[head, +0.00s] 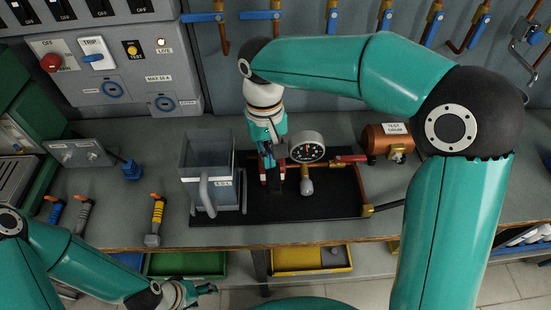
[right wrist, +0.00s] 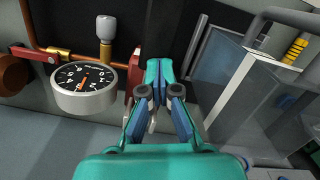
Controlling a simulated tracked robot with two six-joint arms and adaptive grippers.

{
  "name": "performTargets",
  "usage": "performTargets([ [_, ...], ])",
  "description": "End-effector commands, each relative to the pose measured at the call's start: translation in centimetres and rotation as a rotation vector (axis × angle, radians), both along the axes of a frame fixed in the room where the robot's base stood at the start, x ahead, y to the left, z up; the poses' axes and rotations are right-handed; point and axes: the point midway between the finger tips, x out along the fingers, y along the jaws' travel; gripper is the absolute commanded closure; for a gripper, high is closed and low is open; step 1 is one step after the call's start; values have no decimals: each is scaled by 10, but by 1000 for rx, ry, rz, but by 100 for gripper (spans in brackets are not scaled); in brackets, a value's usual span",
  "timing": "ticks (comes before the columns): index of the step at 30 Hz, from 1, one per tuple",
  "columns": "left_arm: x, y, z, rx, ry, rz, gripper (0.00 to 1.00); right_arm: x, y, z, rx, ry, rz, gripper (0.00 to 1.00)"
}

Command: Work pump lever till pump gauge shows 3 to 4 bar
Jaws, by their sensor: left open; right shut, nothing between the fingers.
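The pump gauge (head: 307,147) has a round black dial and stands on the pump rig in the head view. My right gripper (head: 268,154) is shut and empty, pointing down over the rig just left of the gauge. Its fingers also show in the right wrist view (right wrist: 158,75). A grey bar (right wrist: 195,45) lies beside the fingertips there; I cannot tell whether it is the pump lever. My left gripper (head: 205,289) is open and empty, low at the bench's front.
A clear tank (head: 208,160) with a grey handle stands left of the pump. A copper test drum (head: 388,140) stands to the right, joined by pipework. Several hand tools, including a yellow one (head: 156,218), lie on the bench at left. Yellow (head: 310,258) and green bins sit below.

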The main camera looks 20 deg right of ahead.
Motion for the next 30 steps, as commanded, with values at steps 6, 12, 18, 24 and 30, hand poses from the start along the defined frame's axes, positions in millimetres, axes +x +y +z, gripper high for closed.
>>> performTargets([
  [6,0,0,7,0,0,0,40,7,-1,1,0,1,0,100],
  [12,0,0,7,0,0,0,40,7,0,3,0,1,0,100],
  [18,0,0,7,0,0,0,40,9,0,23,1,-1,0,100],
  [24,0,0,7,0,0,0,40,13,0,63,2,-4,0,100],
  [30,0,0,7,0,0,0,40,17,0,100,2,-4,0,100],
])
